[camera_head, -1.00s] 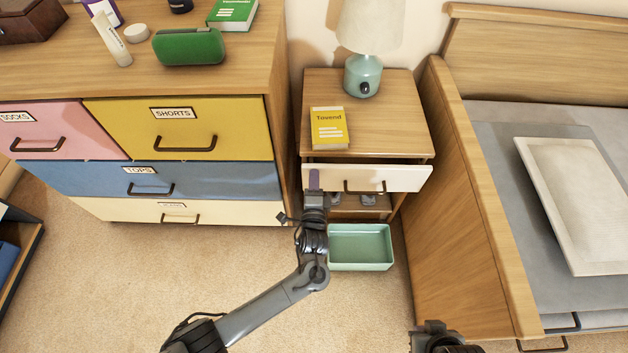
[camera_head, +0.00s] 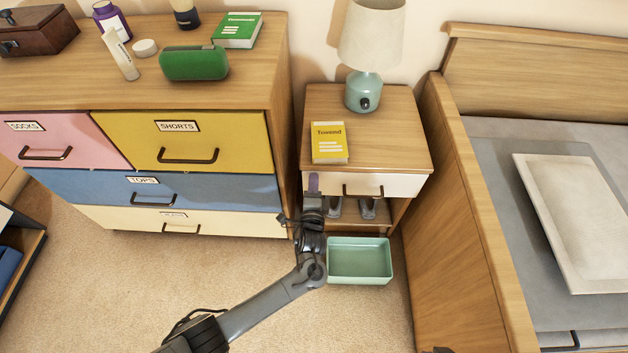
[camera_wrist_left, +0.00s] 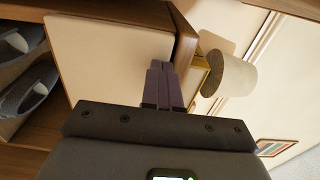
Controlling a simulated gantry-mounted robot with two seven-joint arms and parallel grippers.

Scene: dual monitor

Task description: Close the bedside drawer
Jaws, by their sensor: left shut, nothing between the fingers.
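The bedside table (camera_head: 400,145) has a cream drawer (camera_head: 400,185) with a dark handle (camera_head: 362,191). In the head view the drawer front sits flush or almost flush under the tabletop. My left gripper (camera_head: 313,182) is shut and empty, with its purple fingertips at the left part of the drawer front. In the left wrist view the shut fingers (camera_wrist_left: 161,82) reach the cream drawer front (camera_wrist_left: 110,40) near its edge; whether they touch it I cannot tell. My right gripper does not show; only a small dark piece is at the head view's bottom edge.
Grey slippers (camera_head: 367,208) are on the shelf below. A green bin (camera_head: 360,262) sits on the floor in front. The bed (camera_head: 480,220) is at the right, the dresser (camera_head: 230,150) at the left.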

